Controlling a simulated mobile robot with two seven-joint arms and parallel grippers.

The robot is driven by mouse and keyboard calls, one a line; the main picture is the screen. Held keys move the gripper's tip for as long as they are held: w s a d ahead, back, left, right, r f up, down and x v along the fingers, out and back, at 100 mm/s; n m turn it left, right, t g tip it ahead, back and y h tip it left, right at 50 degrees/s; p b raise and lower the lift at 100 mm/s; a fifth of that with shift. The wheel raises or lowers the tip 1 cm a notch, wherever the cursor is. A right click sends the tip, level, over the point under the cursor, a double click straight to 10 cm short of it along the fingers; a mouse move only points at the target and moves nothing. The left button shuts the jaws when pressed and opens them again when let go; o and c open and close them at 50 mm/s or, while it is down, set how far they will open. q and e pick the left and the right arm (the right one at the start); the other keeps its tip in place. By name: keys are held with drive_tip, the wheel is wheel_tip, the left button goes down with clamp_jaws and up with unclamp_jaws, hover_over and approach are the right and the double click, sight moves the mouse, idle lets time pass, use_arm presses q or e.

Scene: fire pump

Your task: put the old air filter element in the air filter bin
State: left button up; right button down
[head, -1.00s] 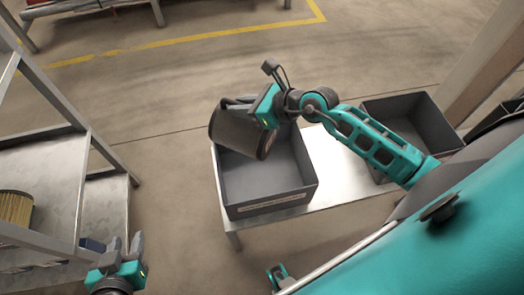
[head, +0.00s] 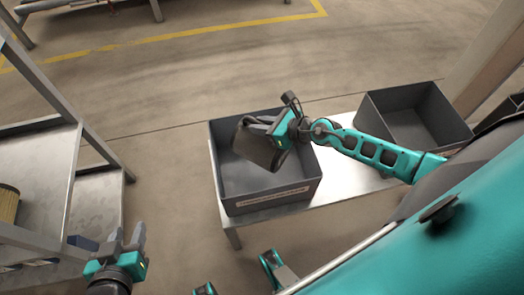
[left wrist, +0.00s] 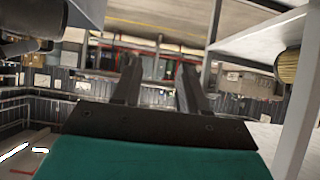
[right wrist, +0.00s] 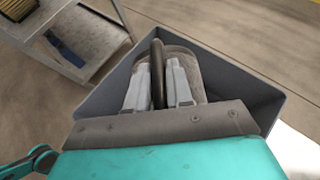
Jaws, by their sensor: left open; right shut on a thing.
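The old air filter element (head: 259,148) is a dark grey cylinder. My right gripper (head: 262,124) is shut on it and holds it over the grey bin with a label on its front (head: 270,196). In the right wrist view the two fingers (right wrist: 158,85) close on the dark rim of the old air filter element (right wrist: 184,66), with the bin walls (right wrist: 250,92) around and below it. I cannot tell how far it reaches into the bin. My left gripper (head: 128,238) is open and empty at lower left; its spread fingers show in the left wrist view (left wrist: 157,85).
The labelled bin stands on a light table (head: 340,170). A second grey bin (head: 425,118) stands at its right end. A metal shelf rack (head: 75,180) at left carries a yellowish pleated filter (head: 8,203). Floor between rack and table is clear.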

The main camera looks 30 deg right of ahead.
wheel_tip(320, 180, down, 6)
drive_tip(key=b, duration=0.3)
drive_tip(key=shift+r+b, duration=0.2)
drive_tip(key=shift+b, duration=0.15)
drive_tip(key=shift+f+b, duration=2.15)
drive_tip(key=shift+f, duration=0.5)
drive_tip(key=shift+f, duration=0.15)
drive_tip(key=c, duration=1)
unclamp_jaws()
